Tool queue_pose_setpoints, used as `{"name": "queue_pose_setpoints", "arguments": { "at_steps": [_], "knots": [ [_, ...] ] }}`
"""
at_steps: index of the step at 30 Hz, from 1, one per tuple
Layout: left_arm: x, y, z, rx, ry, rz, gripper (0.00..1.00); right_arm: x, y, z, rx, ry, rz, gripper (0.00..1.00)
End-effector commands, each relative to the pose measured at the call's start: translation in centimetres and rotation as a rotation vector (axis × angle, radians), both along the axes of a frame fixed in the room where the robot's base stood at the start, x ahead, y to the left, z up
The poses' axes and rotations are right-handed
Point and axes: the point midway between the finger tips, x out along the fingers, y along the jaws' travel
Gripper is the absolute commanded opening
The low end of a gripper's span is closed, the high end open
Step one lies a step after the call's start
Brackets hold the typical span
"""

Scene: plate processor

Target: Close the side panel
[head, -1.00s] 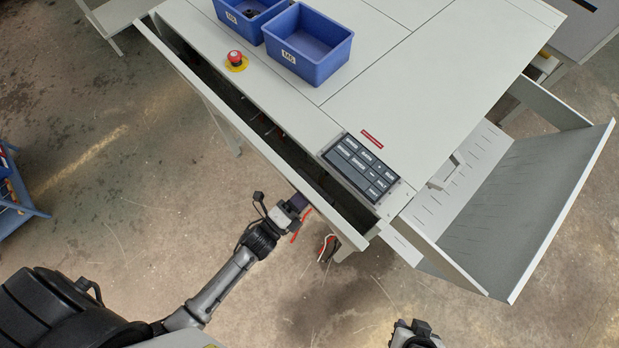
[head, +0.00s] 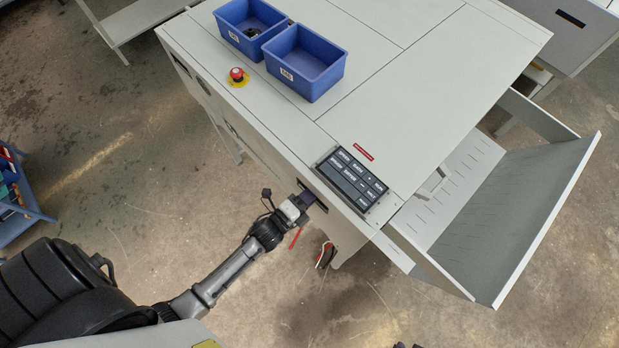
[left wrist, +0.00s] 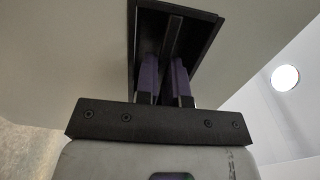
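The side panel (head: 262,150) is the long pale grey face on the machine's near-left side. It now sits against the body, with no wide gap along its top edge in the head view. My left gripper (head: 308,200) is at the dark recessed handle near the panel's lower right end. In the left wrist view, the purple fingers (left wrist: 166,85) reach into the black recess (left wrist: 205,28) on either side of a dark bar and appear closed on it. My right gripper is not visible; only a dark sliver shows at the head view's bottom edge.
Two blue bins (head: 307,62), a red emergency button (head: 237,75) and a black keypad (head: 350,178) are on the machine top. An open grey chute (head: 545,215) juts out at the right. A blue rack (head: 20,195) stands at far left. The floor in front is mostly clear.

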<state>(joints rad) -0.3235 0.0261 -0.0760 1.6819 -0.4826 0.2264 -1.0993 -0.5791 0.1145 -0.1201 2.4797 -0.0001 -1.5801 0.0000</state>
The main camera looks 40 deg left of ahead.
Motion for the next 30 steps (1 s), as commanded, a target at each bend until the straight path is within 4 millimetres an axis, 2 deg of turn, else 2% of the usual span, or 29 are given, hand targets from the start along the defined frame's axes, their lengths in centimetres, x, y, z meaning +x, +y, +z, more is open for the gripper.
{"name": "queue_pose_setpoints", "arguments": {
  "at_steps": [1,3,22,26,30],
  "knots": [
    [0.2,0.0,0.0,0.000,-0.001,0.002,0.13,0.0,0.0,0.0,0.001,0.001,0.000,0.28],
    [0.2,0.0,0.0,0.000,0.000,0.002,0.20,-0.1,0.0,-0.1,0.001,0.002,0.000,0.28],
    [-0.2,0.1,-0.1,0.001,0.003,0.002,0.20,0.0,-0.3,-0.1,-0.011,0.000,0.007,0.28],
    [-1.5,0.3,-0.3,0.001,0.005,0.002,0.20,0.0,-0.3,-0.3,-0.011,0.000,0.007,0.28],
    [-4.1,0.8,-0.3,0.001,0.006,0.002,0.20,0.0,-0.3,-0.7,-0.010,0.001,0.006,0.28]
  ]
}}
